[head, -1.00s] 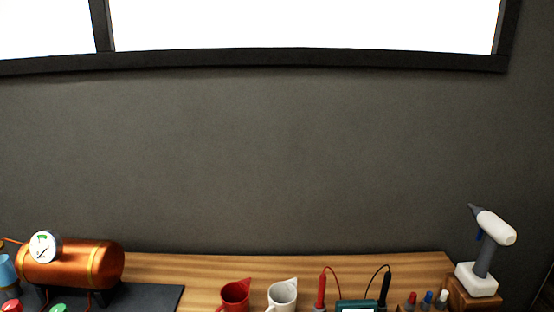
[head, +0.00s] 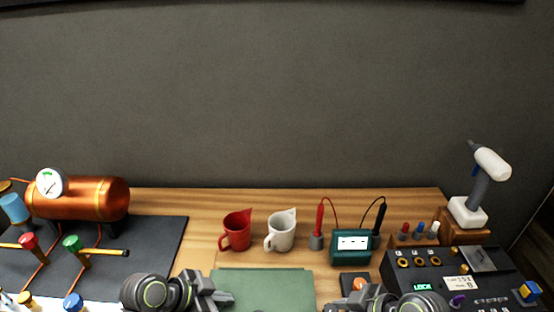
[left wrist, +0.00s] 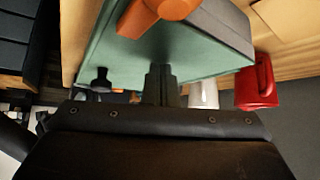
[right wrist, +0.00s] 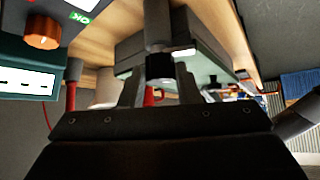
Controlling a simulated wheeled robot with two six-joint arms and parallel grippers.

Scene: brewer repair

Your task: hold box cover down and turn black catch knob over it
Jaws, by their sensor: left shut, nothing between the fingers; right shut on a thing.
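The box's green cover (head: 262,284) lies flat at the bottom middle of the head view. In the left wrist view the green cover (left wrist: 190,58) sits on a grey box (left wrist: 228,22). My left gripper (head: 228,299) is shut and empty at the cover's left side; its fingertips (left wrist: 160,72) overlap the cover, but contact cannot be judged. My right gripper (head: 335,307) is at the box's right side. In the right wrist view its fingers (right wrist: 160,72) are shut on a dark piece that looks like the black catch knob (right wrist: 159,65). How far it is turned is unclear.
A large orange knob (left wrist: 158,12) shows by the box in the left wrist view. Behind the box stand a red mug (head: 237,231), a white mug (head: 281,232) and a teal meter (head: 352,246). A black control panel (head: 455,275) is right, a copper boiler (head: 85,198) left.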

